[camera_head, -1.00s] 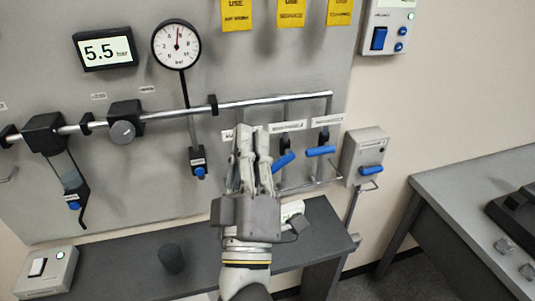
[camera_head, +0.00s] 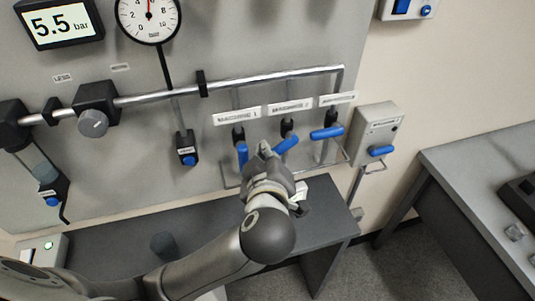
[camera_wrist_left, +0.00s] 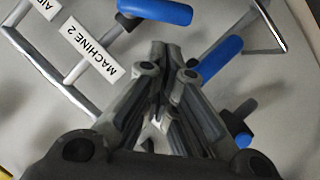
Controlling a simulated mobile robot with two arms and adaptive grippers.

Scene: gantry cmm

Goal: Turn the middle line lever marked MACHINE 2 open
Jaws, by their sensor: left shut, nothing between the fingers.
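The MACHINE 2 lever (camera_head: 286,144) has a blue handle slanting down to the left from its black valve. Its handle also shows at the top of the left wrist view (camera_wrist_left: 165,12), near the MACHINE 2 label (camera_wrist_left: 97,55). My left gripper (camera_head: 264,148) is shut and empty, with its fingertips (camera_wrist_left: 168,50) just left of this handle in the head view. Whether they touch it cannot be told. The MACHINE 1 lever (camera_head: 242,154) hangs straight down on the gripper's other side. My right gripper is out of view.
A third blue lever (camera_head: 327,133) lies nearly level to the right. A switch box with a blue handle (camera_head: 380,151) is beyond it. Pipes and a gauge (camera_head: 148,14) occupy the panel.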

